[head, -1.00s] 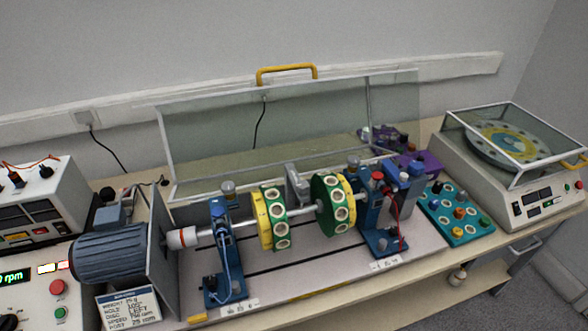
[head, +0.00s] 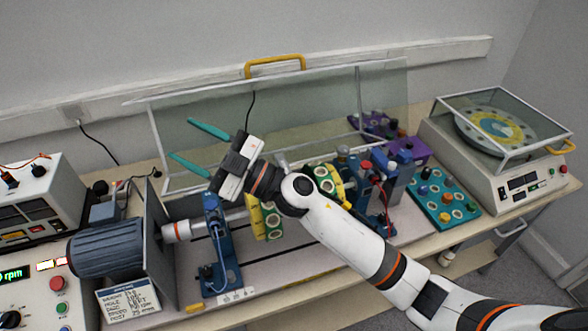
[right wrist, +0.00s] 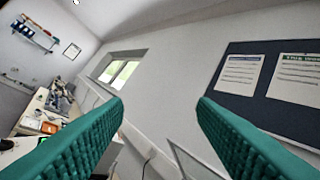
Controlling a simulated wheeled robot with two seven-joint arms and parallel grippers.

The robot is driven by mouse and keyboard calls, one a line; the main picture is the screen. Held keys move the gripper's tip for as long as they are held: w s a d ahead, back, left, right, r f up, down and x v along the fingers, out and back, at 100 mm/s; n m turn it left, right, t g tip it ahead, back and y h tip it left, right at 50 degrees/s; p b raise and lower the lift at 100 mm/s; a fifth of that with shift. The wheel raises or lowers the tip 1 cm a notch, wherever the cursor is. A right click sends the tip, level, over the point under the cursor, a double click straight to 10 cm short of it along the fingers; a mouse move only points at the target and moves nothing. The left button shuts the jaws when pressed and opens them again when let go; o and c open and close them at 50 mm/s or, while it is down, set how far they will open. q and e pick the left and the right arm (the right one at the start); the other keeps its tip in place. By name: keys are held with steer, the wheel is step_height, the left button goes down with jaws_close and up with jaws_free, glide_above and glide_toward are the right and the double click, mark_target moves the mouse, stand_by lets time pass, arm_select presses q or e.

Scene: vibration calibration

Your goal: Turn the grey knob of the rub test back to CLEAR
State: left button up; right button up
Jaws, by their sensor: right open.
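My right gripper (head: 181,139) is open and empty, its two teal fingers wide apart in front of the raised clear guard, above the left part of the rotor rig. The arm hides much of the rig's middle. The left disc (head: 272,222) is partly covered. My left gripper is not in view.
The clear guard (head: 205,92) stands raised behind the rig. The blue left pedestal (head: 222,245) and grey motor (head: 105,248) are at the left. A teal tray of weights (head: 445,205) and a balance machine (head: 500,170) are at the right.

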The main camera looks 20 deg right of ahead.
step_height(320, 180, down, 9)
steer(key=w+n+g+h, duration=0.2)
steer(key=n+g+h, duration=0.7)
steer(key=g, duration=0.3)
steer(key=w+d+r+m+h, duration=0.1)
steer(key=w+d+m+h, duration=0.15)
steer(key=d, duration=0.45)
steer(key=w+d+m+h, duration=0.1)
steer(key=d+m+h, duration=0.1)
steer(key=d+h, duration=0.3)
steer(key=w+d+r+m+h, duration=0.1)
steer(key=w+d+m+h, duration=0.15)
steer(key=d, duration=0.55)
steer(key=shift+n, duration=0.5)
steer(key=f+p, duration=0.1)
steer(key=f, duration=0.2)
steer(key=f+p, duration=0.2)
steer(key=f, duration=0.2)
steer(key=s+f+p, duration=0.1)
steer(key=f+p, duration=0.1)
steer(key=f, duration=0.1)
steer(key=shift+a+f, duration=0.1)
steer(key=shift+f, duration=0.3)
steer(key=shift+w+f, duration=0.1)
steer(key=shift+f, duration=0.35)
